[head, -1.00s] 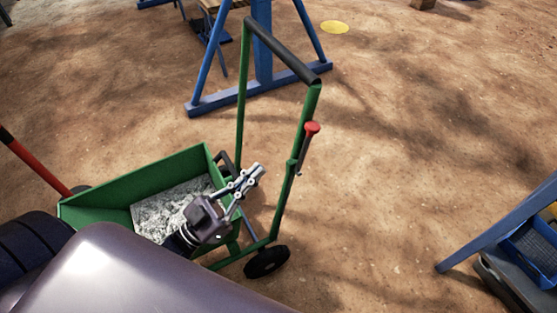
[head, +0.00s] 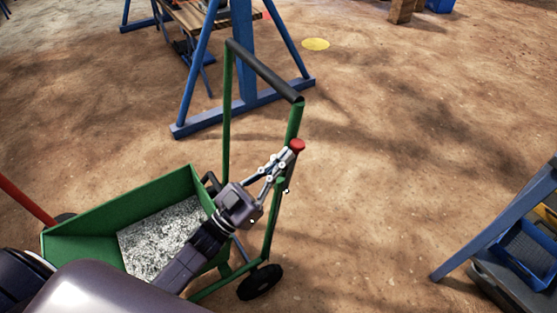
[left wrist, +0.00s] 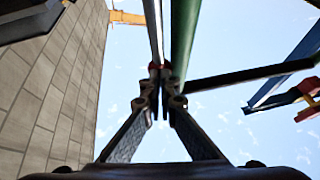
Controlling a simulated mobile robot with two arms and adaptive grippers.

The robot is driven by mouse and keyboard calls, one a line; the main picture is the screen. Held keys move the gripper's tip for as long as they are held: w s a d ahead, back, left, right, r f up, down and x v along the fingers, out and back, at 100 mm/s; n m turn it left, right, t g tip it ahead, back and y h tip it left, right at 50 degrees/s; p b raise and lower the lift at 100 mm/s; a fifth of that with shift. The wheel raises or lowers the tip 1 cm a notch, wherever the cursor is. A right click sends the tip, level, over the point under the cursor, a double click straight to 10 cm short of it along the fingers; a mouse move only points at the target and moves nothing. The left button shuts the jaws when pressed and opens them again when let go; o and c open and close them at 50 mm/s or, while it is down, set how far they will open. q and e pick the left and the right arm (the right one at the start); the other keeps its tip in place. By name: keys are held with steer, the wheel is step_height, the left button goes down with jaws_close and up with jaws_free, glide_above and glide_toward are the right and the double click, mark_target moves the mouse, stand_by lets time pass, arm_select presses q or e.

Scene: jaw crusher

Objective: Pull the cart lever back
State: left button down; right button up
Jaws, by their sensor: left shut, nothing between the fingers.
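The green cart (head: 80,213) stands in the head view with a tall green handle frame and a black crossbar (head: 263,70). The cart lever, with a red knob (head: 297,145), is on the frame's right post. My left gripper (head: 287,158) is shut with nothing between its fingers. Its fingertips are right at the lever, just below the knob, and partly hide the shaft. In the left wrist view, the closed fingertips (left wrist: 162,78) are beside a thin grey rod and the green post (left wrist: 184,40). I cannot tell whether they touch the lever. My right gripper is not in view.
Pale gravel (head: 155,240) lies in the cart's tub, below my left arm. A blue A-frame (head: 243,60) stands behind the cart. A blue frame with a blue crate (head: 527,250) is at the right. Open dirt lies between them.

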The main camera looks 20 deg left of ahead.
mark_target(295, 152)
arm_select(q)
steer(key=shift+w+d+f, duration=0.1)
steer(key=shift+w+d, duration=0.45)
steer(key=shift+w, duration=0.15)
steer(key=shift+w+d, duration=0.5)
steer(key=shift+w, duration=0.2)
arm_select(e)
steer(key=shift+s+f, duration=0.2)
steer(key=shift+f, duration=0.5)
arm_select(q)
steer(key=shift+p, duration=0.3)
